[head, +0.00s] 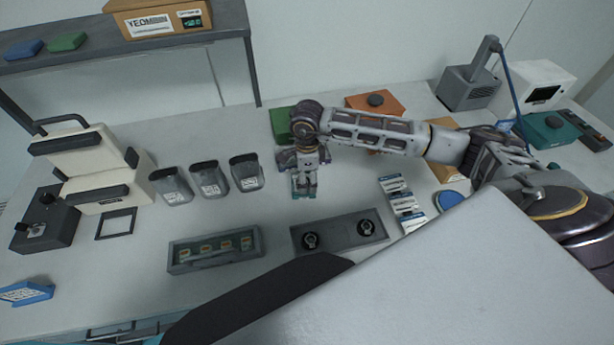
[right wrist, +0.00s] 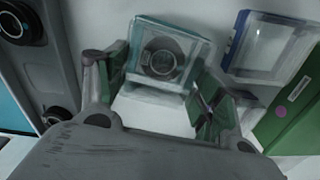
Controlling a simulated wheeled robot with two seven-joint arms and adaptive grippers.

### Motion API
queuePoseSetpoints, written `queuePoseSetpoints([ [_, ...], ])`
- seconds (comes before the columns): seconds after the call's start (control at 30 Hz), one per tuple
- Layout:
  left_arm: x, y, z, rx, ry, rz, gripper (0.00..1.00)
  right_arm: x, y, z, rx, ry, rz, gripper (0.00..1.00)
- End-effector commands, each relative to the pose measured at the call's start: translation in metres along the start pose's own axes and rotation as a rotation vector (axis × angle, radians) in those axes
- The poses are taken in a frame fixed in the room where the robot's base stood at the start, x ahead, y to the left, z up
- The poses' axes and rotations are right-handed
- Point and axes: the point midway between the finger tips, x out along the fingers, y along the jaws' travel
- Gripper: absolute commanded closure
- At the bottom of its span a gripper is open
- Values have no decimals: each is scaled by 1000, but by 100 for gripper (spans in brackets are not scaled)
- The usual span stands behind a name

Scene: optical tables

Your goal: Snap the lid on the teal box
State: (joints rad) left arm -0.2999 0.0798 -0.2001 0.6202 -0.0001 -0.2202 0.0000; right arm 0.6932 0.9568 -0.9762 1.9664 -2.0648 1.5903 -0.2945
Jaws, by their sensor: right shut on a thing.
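The teal box (right wrist: 168,58) is a small clear case with teal edges, and a dark round part shows inside it. It sits between the two fingers of my right gripper (right wrist: 158,88), which is shut on it. In the head view the right gripper (head: 304,188) points down at the middle of the table, with the teal box (head: 303,194) just below it, small and partly covered. A clear top face shows over the round part; I cannot tell whether the lid is seated or where its edge lies. My left gripper is not in view.
A blue-edged clear case (right wrist: 268,47) and a green box (right wrist: 292,115) lie close beside the teal box. A grey plate with two round black parts (head: 340,232) lies in front. Several grey cups (head: 209,180) and a slotted grey tray (head: 215,249) stand left.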

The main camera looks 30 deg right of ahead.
Motion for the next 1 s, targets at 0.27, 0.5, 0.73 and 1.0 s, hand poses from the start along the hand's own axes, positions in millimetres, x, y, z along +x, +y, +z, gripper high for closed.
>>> queuePoseSetpoints([
  [0.27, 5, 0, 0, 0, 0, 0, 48, 5, 0, 0, 0, 0, 0, 53],
  [0.5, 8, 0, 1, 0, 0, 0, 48, 8, 0, 0, 0, 0, 0, 53],
  [0.73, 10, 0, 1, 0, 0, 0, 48, 10, 0, 0, 0, 0, 0, 53],
  [1.0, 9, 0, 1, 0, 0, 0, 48, 9, 0, 0, 0, 0, 0, 53],
])
